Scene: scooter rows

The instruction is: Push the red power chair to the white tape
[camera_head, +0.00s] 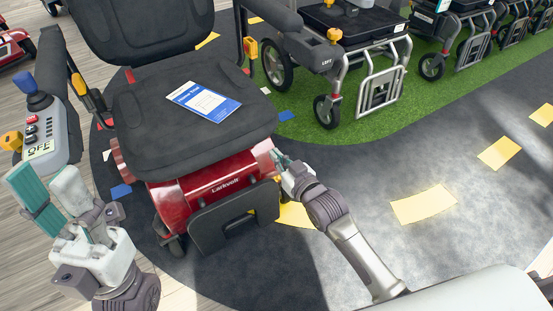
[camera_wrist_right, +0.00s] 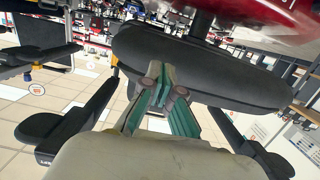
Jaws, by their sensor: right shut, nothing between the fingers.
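The red power chair (camera_head: 215,185) stands at the centre left in the head view, with a black seat, backrest and footplate and a red front shroud. A blue and white card (camera_head: 204,101) lies on its seat. My right gripper (camera_head: 278,158) is shut and empty at the shroud's upper right corner, by the seat's front edge; contact is unclear. The right wrist view, upside down, shows its fingertips (camera_wrist_right: 160,75) near the dark seat (camera_wrist_right: 215,68), with red shroud above. My left gripper (camera_head: 48,192) is open and empty beside the chair's control armrest (camera_head: 45,130). I cannot clearly make out the white tape.
Several yellow tape patches (camera_head: 423,204) lie on the grey floor path to the right. Small blue and white patches lie around the chair. A wheelchair (camera_head: 345,50) stands on green turf (camera_head: 390,115) behind right, with more beyond. The path at right is clear.

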